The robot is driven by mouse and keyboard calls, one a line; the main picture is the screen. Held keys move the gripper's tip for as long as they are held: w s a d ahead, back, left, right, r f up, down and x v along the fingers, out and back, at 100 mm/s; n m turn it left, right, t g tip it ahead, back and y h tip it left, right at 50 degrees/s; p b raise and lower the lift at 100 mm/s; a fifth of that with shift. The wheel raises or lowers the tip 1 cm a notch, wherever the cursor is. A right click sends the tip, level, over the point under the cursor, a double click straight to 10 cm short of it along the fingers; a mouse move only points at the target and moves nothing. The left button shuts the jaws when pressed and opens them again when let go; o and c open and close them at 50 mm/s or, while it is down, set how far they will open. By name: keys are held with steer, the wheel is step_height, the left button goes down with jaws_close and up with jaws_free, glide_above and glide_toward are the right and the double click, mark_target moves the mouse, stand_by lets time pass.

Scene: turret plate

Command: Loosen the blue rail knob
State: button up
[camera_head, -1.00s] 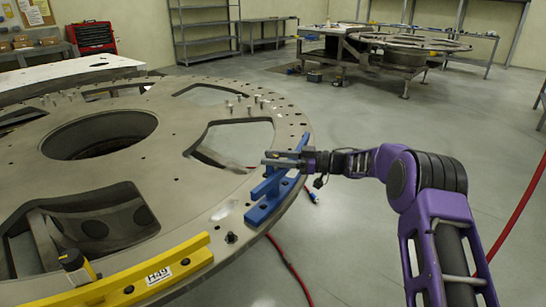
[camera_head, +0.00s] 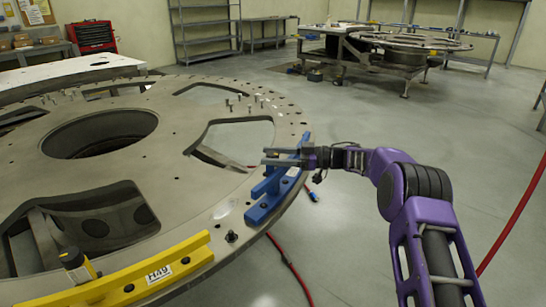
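The blue rail (camera_head: 265,207) is fixed on the right rim of the large round turret plate (camera_head: 185,178). My gripper (camera_head: 267,155) reaches in from the right over the far end of the blue rail. Its two dark fingers point left and stand apart, one above the other in the picture, with nothing visible between their tips. I cannot make out a separate knob on the blue rail; the gripper covers part of its upper end, and a blue piece (camera_head: 304,140) shows just behind the fingers.
A yellow rail (camera_head: 150,277) labelled H49, with a black-and-yellow knob (camera_head: 75,263), sits at the near edge. Several upright pins (camera_head: 240,102) stand on the plate's far side. A red hose (camera_head: 287,265) lies on the floor. Free floor lies to the right.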

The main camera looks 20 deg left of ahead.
steer(key=shift+o, duration=0.6)
steer(key=shift+d, duration=0.1)
steer(key=shift+w+d+f, duration=0.1)
steer(key=shift+d, duration=0.05)
steer(key=v, duration=1.7)
